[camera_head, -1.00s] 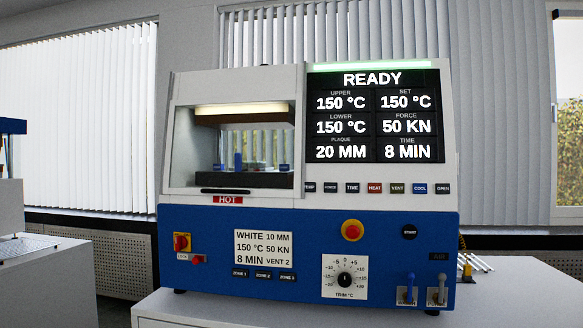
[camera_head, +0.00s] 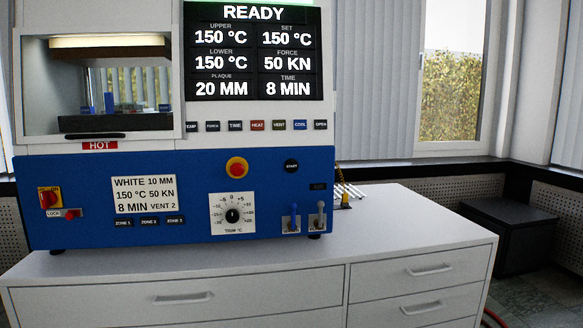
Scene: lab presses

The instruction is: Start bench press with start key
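The bench press (camera_head: 90,200) stands on a white cabinet, with a blue lower panel and a white upper body. Its black start key (camera_head: 291,166), lettered START, is on the right of the blue panel, right of the red emergency button (camera_head: 237,168). The display (camera_head: 252,52) reads READY, upper 150 °C, lower 150 °C, set 150 °C, force 50 kN, plaque 20 mm, time 8 min. A card (camera_head: 145,194) reads white 10 mm, 150 °C, 50 kN, 8 min, vent 2. The chamber window (camera_head: 95,85) shows a lit inside above a red HOT label. My gripper is not in view.
The white cabinet (camera_head: 420,225) has free top to the right of the press, with thin rods in a yellow-black holder (camera_head: 343,197) near the back. A row of keys (camera_head: 257,125) sits under the display. A dark box (camera_head: 510,232) stands at the far right.

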